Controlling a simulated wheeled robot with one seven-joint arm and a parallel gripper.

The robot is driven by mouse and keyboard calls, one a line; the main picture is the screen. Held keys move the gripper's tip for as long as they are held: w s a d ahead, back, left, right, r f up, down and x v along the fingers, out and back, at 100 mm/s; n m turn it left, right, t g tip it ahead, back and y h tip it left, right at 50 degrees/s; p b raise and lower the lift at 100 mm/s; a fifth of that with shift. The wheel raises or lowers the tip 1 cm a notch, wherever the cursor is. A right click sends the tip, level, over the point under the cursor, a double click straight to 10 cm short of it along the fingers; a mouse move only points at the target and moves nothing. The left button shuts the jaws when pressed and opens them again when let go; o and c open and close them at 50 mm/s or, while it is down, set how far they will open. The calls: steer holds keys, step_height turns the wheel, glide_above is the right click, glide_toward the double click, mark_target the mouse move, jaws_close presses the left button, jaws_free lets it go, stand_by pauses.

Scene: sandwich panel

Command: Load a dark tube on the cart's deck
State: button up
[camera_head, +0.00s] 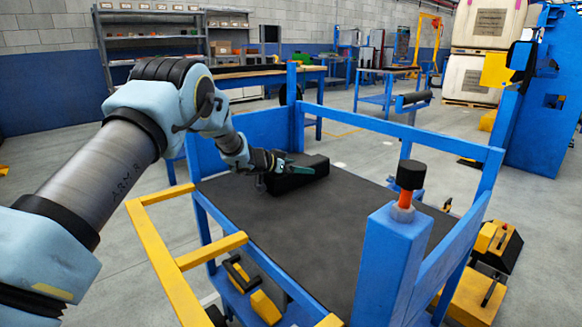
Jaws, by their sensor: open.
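The cart's deck (330,225) is a dark flat surface inside a blue frame. A long black object (305,182) lies on its far part; it looks more block-shaped than round, and I cannot tell if it is a tube. My gripper (284,166), with teal fingers, is open at the left end of this black object and overlaps it in the picture. I cannot tell if they touch. A dark cylinder (413,98) shows beyond the cart's far rail, at the top of a blue post.
Blue rails (400,127) edge the deck. A blue post (388,262) with a black-and-orange knob stands at the near right corner, and a yellow handle frame (212,251) at the near left. The deck's near middle is clear. A workbench (262,72) and shelves stand behind.

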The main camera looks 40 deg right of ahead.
mark_target(271, 175)
steer(key=v, duration=1.2)
steer(key=shift+p, duration=0.3)
